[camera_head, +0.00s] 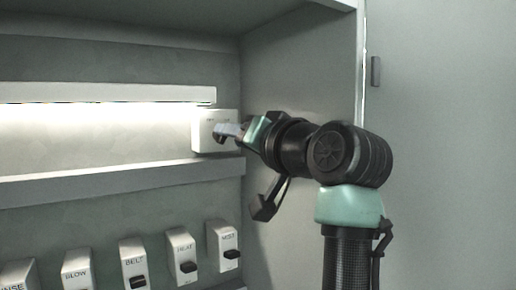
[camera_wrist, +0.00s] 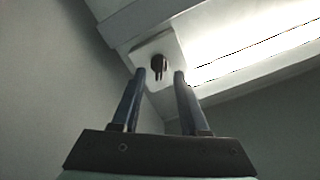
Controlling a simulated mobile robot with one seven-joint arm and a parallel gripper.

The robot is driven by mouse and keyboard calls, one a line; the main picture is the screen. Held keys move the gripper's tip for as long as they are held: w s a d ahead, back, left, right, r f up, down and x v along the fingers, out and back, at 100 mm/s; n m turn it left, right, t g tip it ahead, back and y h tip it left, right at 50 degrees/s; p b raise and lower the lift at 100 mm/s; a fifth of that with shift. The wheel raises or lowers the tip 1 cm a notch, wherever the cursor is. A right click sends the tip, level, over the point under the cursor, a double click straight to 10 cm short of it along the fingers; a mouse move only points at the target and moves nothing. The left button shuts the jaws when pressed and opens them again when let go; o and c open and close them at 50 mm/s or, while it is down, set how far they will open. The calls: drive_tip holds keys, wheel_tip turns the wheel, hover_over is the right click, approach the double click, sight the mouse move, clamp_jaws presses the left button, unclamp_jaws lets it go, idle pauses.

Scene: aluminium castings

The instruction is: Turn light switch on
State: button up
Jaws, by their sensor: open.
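The light switch is a white box (camera_head: 204,123) on the back wall, at the right end of a lit lamp. In the wrist view the switch's white plate (camera_wrist: 172,45) carries a dark round knob (camera_wrist: 159,63). My gripper (camera_head: 220,132) is at the front of the box in the head view and hides part of it. In the wrist view my gripper (camera_wrist: 160,75) is open, with one finger on each side of the knob's line and nothing held. I cannot tell whether the fingers touch the knob.
The lamp bar (camera_head: 110,93) glows along the wall left of the switch. A shelf ledge (camera_head: 110,183) runs below. Several labelled switch boxes, such as BELT (camera_head: 133,262) and HEAT (camera_head: 181,254), line the lower wall. A side panel (camera_head: 300,70) stands close on the right.

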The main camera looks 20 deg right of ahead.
drive_tip(key=s+d+b, duration=0.2)
drive_tip(key=s+b, duration=0.2)
drive_tip(key=s, duration=0.6)
drive_tip(key=shift+s+b, duration=0.3)
drive_tip(key=a+f+n+t+h+b, duration=0.1)
drive_tip(key=a+f+t+h+b, duration=0.25)
drive_tip(key=a, duration=0.55)
drive_tip(key=s+a+n+t, duration=0.3)
drive_tip(key=s+a+t, duration=0.3)
drive_tip(key=s, duration=0.5)
drive_tip(key=shift+s+a+f, duration=0.15)
drive_tip(key=shift+a+f, duration=0.1)
drive_tip(key=shift+a, duration=0.7)
